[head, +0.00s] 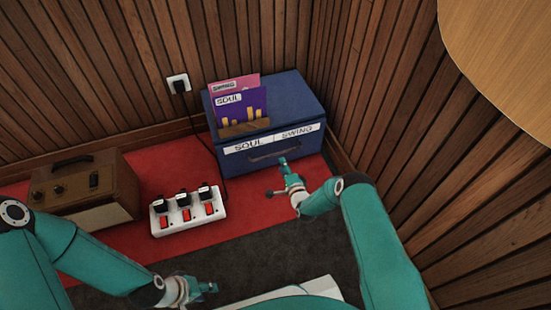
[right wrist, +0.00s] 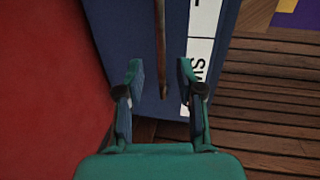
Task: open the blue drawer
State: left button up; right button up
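The blue drawer (head: 254,152) is the front of a blue box at the wall. It has a white "SOUL | SWING" label (head: 272,137) and a dark curved handle (head: 268,154). It looks shut. My right gripper (head: 277,177) is in front of the handle's right part, fingers spread. In the right wrist view the open right gripper (right wrist: 160,72) has the handle (right wrist: 160,45) in line between its fingertips; I cannot tell whether they touch. My left gripper (head: 208,289) is low in the head view, away from the drawer; its finger opening is unclear.
Record sleeves (head: 240,104) stand in a wooden holder on the box. A power strip (head: 187,211) with plugs and a brown amplifier (head: 86,189) are on the red mat (head: 240,220) to the left. Slatted wood walls close in behind and right. Dark floor in front is mostly free.

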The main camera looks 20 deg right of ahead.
aim_at(276, 154)
jog(key=b+x, duration=0.1)
jog(key=x, duration=0.2)
jog(key=b+x, duration=0.2)
jog(key=x, duration=0.1)
jog(key=shift+w+f, duration=0.25)
jog(key=shift+f, duration=0.05)
jog(key=shift+b+x, duration=0.6)
jog(key=shift+x, duration=0.2)
jog(key=shift+r, duration=0.3)
grip_shut()
